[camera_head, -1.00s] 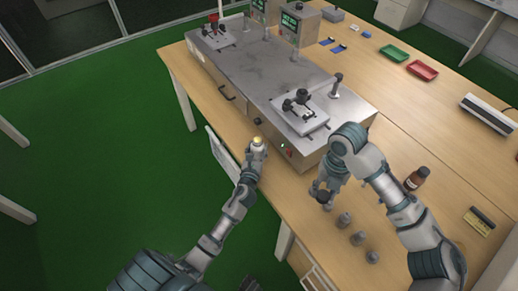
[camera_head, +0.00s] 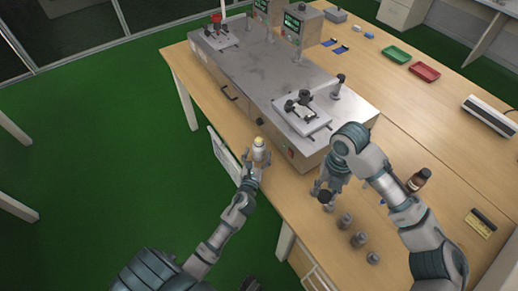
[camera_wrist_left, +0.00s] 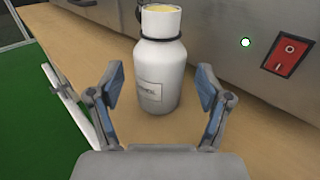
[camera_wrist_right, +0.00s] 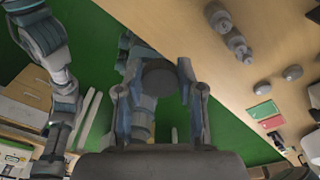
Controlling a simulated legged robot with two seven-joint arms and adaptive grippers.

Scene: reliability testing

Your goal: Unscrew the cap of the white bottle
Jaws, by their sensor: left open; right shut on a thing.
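The white bottle (camera_head: 261,155) stands upright on the near edge of the wooden table, with a yellowish top. In the left wrist view the bottle (camera_wrist_left: 160,85) shows a label, a dark neck ring and a pale rim around yellow; no dark cap sits on it. My left gripper (camera_wrist_left: 158,78) is open, its fingers apart to either side and in front of the bottle, not touching it. My right gripper (camera_head: 325,192) is shut on a dark round cap-like thing (camera_wrist_right: 158,78), held well to the right of the bottle.
A metal machine (camera_head: 275,85) stands behind the bottle, its red switch (camera_wrist_left: 286,52) close to the right. Several grey weights (camera_head: 344,220) stand near my right gripper. A brown bottle (camera_head: 418,180) is beside my right arm. Green (camera_head: 397,54) and red (camera_head: 425,72) trays lie farther back.

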